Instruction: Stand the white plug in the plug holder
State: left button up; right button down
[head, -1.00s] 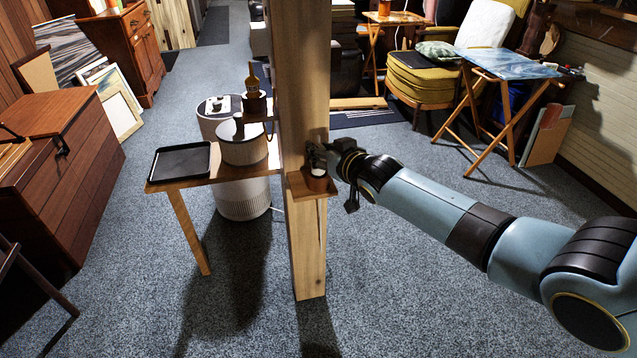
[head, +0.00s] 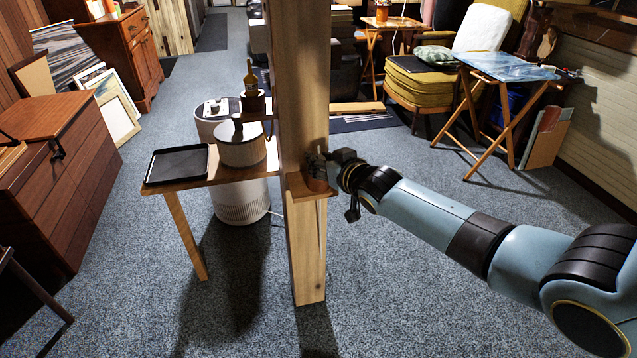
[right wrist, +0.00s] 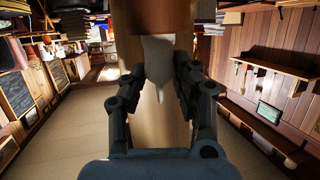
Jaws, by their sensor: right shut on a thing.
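The white plug (right wrist: 158,58), broad with a narrow tip, is between the fingers of my right gripper (right wrist: 160,75) in the right wrist view. The fingers are shut on it. In the head view my right gripper (head: 322,160) is at the wooden post, just above a small brown cup (head: 317,182) on a little shelf; this cup looks like the plug holder. The gripper hides the plug there, and I cannot tell whether the plug is inside the cup or above it. My left gripper is not in view.
The wooden post (head: 305,240) stands directly beside my right gripper. The small shelf (head: 300,190) juts from it. Left of the post are a table with a black tray (head: 178,164), a round wood-sided container (head: 241,147) and a bottle (head: 250,78).

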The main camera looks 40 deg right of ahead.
jog(key=shift+f+b, duration=0.3)
jog(key=shift+b, duration=0.05)
jog(key=c, duration=0.6)
grip_release()
jog(key=v, duration=1.2)
